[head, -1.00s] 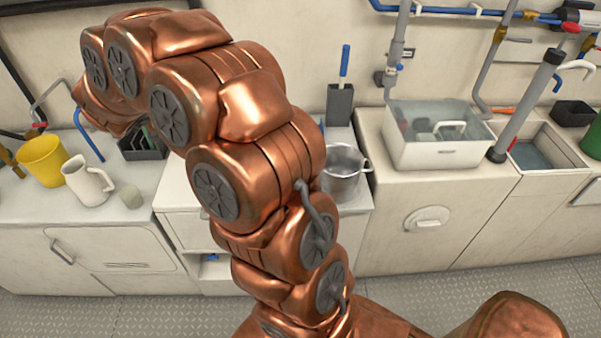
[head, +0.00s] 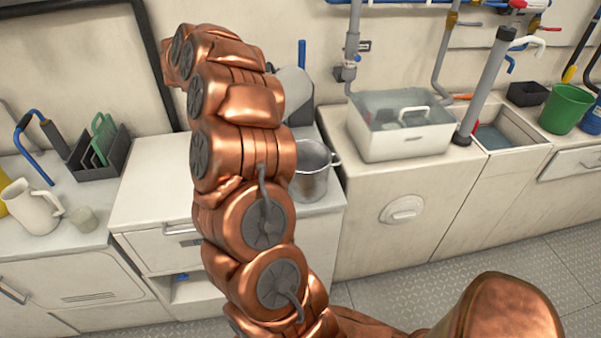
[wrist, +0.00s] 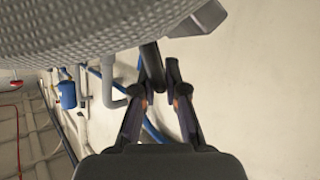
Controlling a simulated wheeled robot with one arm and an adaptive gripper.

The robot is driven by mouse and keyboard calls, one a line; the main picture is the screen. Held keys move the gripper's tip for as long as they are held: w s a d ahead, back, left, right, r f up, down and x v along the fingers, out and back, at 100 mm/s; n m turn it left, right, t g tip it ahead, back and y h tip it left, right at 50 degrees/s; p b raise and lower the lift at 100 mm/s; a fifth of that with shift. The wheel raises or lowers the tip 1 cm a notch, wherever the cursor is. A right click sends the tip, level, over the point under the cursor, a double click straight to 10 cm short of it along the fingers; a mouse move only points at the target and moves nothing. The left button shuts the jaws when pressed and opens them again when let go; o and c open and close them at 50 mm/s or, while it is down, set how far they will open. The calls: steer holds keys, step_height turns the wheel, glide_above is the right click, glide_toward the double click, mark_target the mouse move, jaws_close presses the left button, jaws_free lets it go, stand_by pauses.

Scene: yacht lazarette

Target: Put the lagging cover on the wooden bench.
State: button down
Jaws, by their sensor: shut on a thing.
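The lagging cover (wrist: 80,28) is a grey, dimpled, padded piece filling the upper left of the wrist view. My gripper (wrist: 161,72) is shut on it, its dark fingers reaching up to the cover's lower edge; the exact grip point is hard to make out. In the head view a light grey rounded piece, seemingly the cover (head: 294,86), shows just right of my arm's upper part. My arm hides the gripper there. No wooden bench is in view.
Below the cover are a white counter (head: 150,190) and a metal pot (head: 313,170). A white tub (head: 400,145), a sink (head: 500,140) and a green bucket (head: 566,108) are to the right. A white jug (head: 33,206) and dark rack (head: 97,157) are left. Pipes line the wall.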

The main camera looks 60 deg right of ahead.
steer(key=shift+s+d+f+g, duration=0.15)
steer(key=shift+s+d+g, duration=0.15)
steer(key=shift+s+d, duration=0.25)
steer(key=shift+a, duration=0.1)
step_height(320, 180, up, 7)
steer(key=p, duration=0.7)
steer(key=w+a+f+n+t+y, duration=0.1)
steer(key=w+a+n+t, duration=0.2)
steer(key=w+a, duration=0.45)
steer(key=w+a+f+n+t, duration=0.1)
steer(key=w+a+n+t, duration=0.25)
steer(key=a, duration=0.65)
steer(key=w+a+f+n+t+y, duration=0.15)
steer(key=w+a+t, duration=0.25)
steer(key=w+a, duration=0.4)
steer(key=a+n+t+y, duration=0.5)
steer(key=a+n+y, duration=0.2)
steer(key=a, duration=2.4)
steer(key=shift+w+a+r+n+b, duration=0.25)
steer(key=shift+r+n+b, duration=0.2)
steer(key=shift+n, duration=0.15)
